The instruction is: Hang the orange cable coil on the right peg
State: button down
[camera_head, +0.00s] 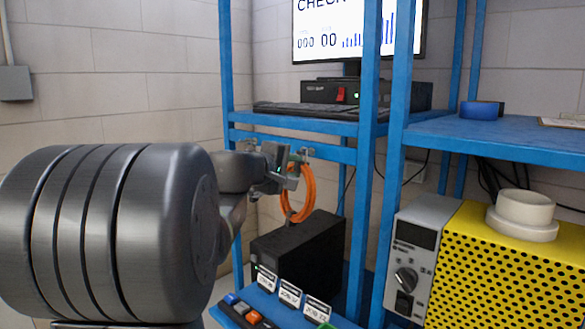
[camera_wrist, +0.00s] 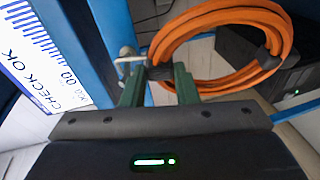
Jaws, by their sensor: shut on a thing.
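The orange cable coil (camera_head: 306,196) hangs from my gripper (camera_head: 287,174) in front of the blue rack, just below its crossbar. In the wrist view the coil (camera_wrist: 214,22) has black ties, and my green fingertips (camera_wrist: 158,84) are shut on the tie at its near edge. A light metal peg (camera_wrist: 128,59) shows right beside the fingertips in the wrist view. In the head view the right peg (camera_head: 307,152) sits on the crossbar just above the coil. I cannot tell whether the coil is around the peg.
The blue crossbar (camera_head: 330,152) and a rack post (camera_head: 367,130) are close to the coil. A yellow perforated unit (camera_head: 500,265) stands at the right. A keyboard (camera_head: 300,110) lies on the shelf above.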

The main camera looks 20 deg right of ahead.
jog(key=c, duration=1.1)
grip_release()
jog(key=shift+r, duration=0.1)
jog(key=shift+o, duration=0.2)
jog(key=shift+r, duration=0.1)
jog(key=shift+a, duration=0.1)
jog(key=v, duration=1.3)
jog(key=shift+s+a, duration=0.15)
jog(key=shift+a, duration=0.2)
jog(key=shift+d, duration=0.15)
jog(key=x, duration=0.8)
jog(key=shift+d, duration=0.25)
